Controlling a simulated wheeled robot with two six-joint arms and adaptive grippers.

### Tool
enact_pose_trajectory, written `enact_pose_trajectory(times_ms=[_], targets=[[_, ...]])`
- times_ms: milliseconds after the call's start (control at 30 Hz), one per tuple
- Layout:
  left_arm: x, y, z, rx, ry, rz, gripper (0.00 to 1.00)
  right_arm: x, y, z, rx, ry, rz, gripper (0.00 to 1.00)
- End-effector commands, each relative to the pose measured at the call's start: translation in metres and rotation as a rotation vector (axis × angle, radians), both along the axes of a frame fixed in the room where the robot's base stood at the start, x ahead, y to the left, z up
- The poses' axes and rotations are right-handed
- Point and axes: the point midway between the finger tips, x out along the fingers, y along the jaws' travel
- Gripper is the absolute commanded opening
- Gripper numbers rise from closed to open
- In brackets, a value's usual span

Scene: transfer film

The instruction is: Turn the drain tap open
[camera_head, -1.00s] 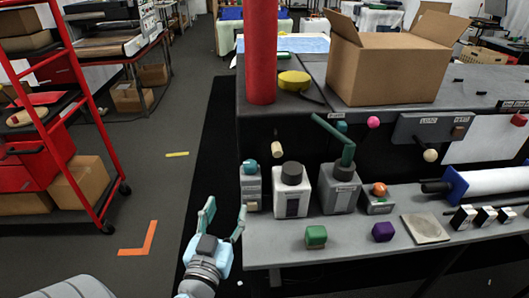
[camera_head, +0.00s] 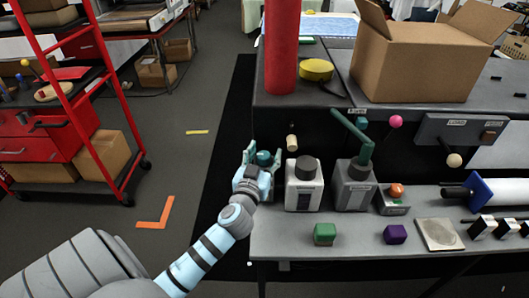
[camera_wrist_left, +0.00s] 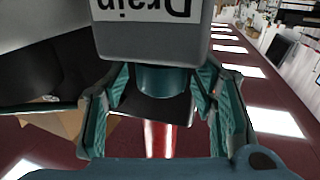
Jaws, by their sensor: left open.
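The drain tap is a teal knob (camera_head: 264,158) on a small grey box at the left end of the grey shelf. In the left wrist view the grey box (camera_wrist_left: 150,45) carries an upside-down "Drain" label, and the teal knob (camera_wrist_left: 162,80) sticks out from it. My left gripper (camera_head: 262,155) is open with its fingers on both sides of the knob, and the left wrist view shows the same fingers (camera_wrist_left: 163,92) around it. I cannot tell whether the fingers touch the knob. My gripper and wrist hide most of the box in the head view.
A grey container with a dark cap (camera_head: 304,185) stands close right of the tap, then another with a teal pipe (camera_head: 355,190). A green block (camera_head: 325,234) and a purple block (camera_head: 395,234) sit on the shelf's front. A red column (camera_head: 282,50) rises behind. Floor at left is open.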

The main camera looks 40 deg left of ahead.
Motion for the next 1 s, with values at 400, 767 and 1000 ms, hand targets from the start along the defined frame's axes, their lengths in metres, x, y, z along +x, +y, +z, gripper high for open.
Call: enact_pose_trajectory(times_ms=[400,767,1000], targets=[[0.0011,0.0005,-0.0005,0.0,0.0,0.0,0.27,-0.0018,0.0002,-0.0002,0.0,0.003,0.0,0.4],[0.001,0.0007,-0.0009,0.0,0.0,-0.011,0.03,-0.0021,0.0003,-0.0007,0.0,0.004,0.0,0.4],[0.0011,0.0013,-0.0013,0.003,0.0,-0.093,0.03,-0.0023,0.0006,-0.0037,0.001,0.004,0.0,0.4]])
